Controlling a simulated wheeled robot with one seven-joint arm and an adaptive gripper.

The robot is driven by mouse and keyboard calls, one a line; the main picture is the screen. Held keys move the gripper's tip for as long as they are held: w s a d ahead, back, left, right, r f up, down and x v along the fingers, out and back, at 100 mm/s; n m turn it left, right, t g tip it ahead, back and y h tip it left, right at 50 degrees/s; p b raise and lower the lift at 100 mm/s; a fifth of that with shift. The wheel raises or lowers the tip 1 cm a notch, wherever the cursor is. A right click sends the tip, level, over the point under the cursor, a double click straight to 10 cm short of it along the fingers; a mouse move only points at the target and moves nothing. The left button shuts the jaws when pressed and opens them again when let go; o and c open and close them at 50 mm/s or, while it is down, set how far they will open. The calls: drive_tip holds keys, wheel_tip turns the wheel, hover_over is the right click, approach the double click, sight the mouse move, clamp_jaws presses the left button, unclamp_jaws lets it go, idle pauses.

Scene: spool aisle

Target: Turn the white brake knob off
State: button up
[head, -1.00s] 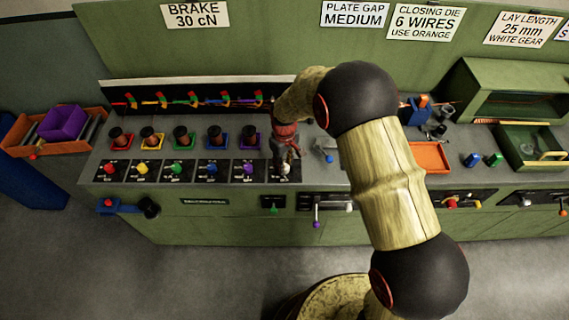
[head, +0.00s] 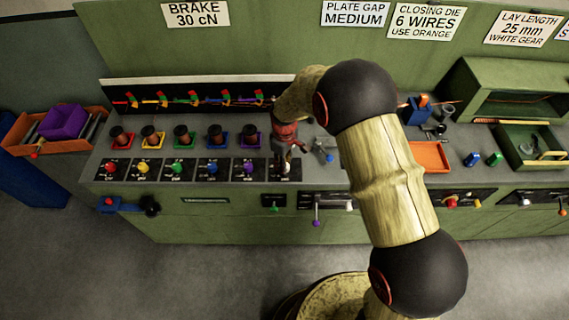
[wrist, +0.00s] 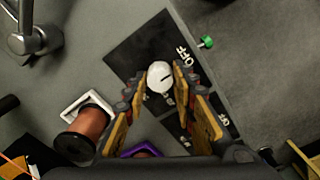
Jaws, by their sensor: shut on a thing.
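The white brake knob (wrist: 160,75) sits on a black plate (wrist: 140,45) with an OFF label beside it. In the wrist view a short dark mark shows on its top, pointing roughly sideways. My gripper (wrist: 157,85) has one finger on each side of the knob and is shut on it. More lettering on the plate is partly hidden by the fingers.
Red, yellow, green, blue and purple knobs (head: 249,168) line up to the left, with copper spools (head: 249,134) in coloured trays behind. A spool in a white tray (wrist: 72,112) stands near my left finger. A metal lever (wrist: 35,38) is close by. A green knob (wrist: 206,42) shows beyond the plate.

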drive_tip(key=o, duration=1.2)
drive_tip(key=shift+c, duration=0.2)
wheel_tip(320, 180, up, 12)
